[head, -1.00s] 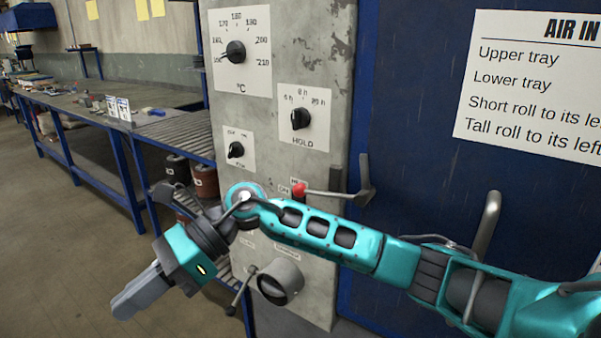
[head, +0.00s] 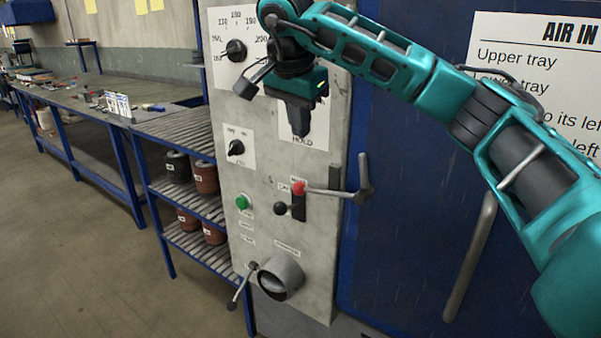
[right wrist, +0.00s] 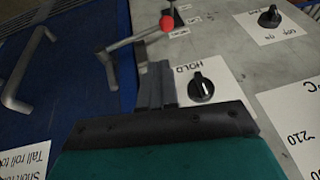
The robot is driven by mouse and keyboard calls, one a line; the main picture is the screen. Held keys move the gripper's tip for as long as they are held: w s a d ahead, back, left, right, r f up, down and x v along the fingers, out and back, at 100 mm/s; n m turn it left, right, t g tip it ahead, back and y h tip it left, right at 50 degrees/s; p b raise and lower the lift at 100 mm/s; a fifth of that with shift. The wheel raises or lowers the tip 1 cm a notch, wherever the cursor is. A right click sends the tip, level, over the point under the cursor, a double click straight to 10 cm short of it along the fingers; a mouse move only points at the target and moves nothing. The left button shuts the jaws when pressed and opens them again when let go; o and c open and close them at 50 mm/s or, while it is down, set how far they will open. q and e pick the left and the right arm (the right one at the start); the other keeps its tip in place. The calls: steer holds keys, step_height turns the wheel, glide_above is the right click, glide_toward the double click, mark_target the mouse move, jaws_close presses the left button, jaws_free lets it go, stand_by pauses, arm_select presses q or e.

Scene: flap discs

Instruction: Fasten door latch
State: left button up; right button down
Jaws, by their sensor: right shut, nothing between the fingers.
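The door latch (head: 340,192) is a grey lever with a red ball knob (head: 299,188). It is mounted near the edge of the blue door (head: 410,120) and its arm reaches left across the door gap onto the grey control panel (head: 325,270). In the right wrist view the red knob (right wrist: 167,23) and lever show beyond my fingertips. My right gripper (head: 299,130) is shut and empty, pointing down in front of the HOLD dial area, above the latch and apart from it. It hides most of that dial in the head view. My left gripper is not in view.
The panel carries a HOLD dial (right wrist: 201,88), a green button (head: 243,202), a black-knobbed switch (head: 282,208) and a round fitting (head: 280,278) beside a small lever (head: 240,287). A door handle (head: 470,258) stands out at right. Shelves with pots (head: 178,168) stand left.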

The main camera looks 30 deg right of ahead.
mark_target(302, 184)
stand_by(0.3)
steer(key=x, duration=0.9)
steer(key=a+x, duration=0.1)
steer(key=x, duration=0.4)
steer(key=shift+w+p, duration=0.3)
steer(key=shift+f, duration=0.1)
